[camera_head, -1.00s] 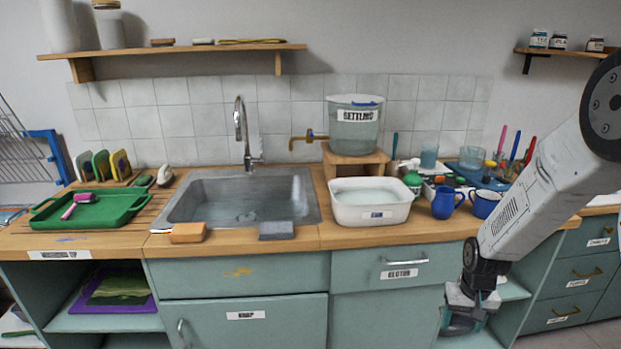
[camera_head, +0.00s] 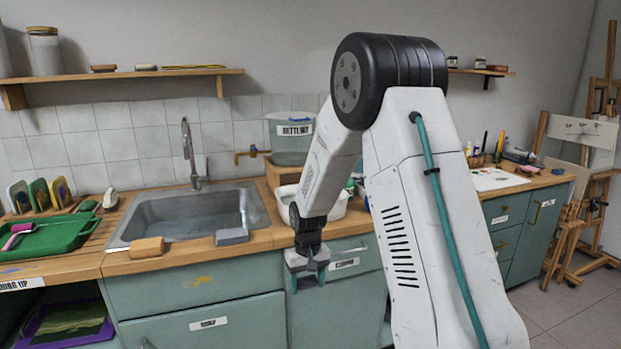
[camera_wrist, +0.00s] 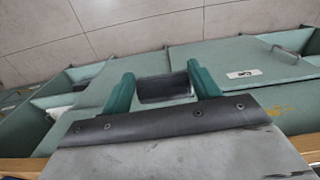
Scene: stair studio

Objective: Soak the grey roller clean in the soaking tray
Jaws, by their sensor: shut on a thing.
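My gripper (camera_head: 308,283) hangs in front of the teal cabinet, below the counter edge. In the wrist view its two green fingers (camera_wrist: 160,88) are closed on a dark grey block-like thing (camera_wrist: 165,89), which looks like the grey roller. In the head view this thing is too small and dark to make out clearly. A white basin (camera_head: 341,206), probably the soaking tray, stands on the counter right of the sink. It is above and behind my gripper, and my forearm hides much of it.
The steel sink (camera_head: 190,214) is left of the basin, with a sponge (camera_head: 147,247) and a grey block (camera_head: 232,236) on its front edge. A green tray (camera_head: 50,238) holds a pink-handled roller (camera_head: 18,234). A clear labelled tub (camera_head: 290,140) stands behind the basin. An easel stands far right.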

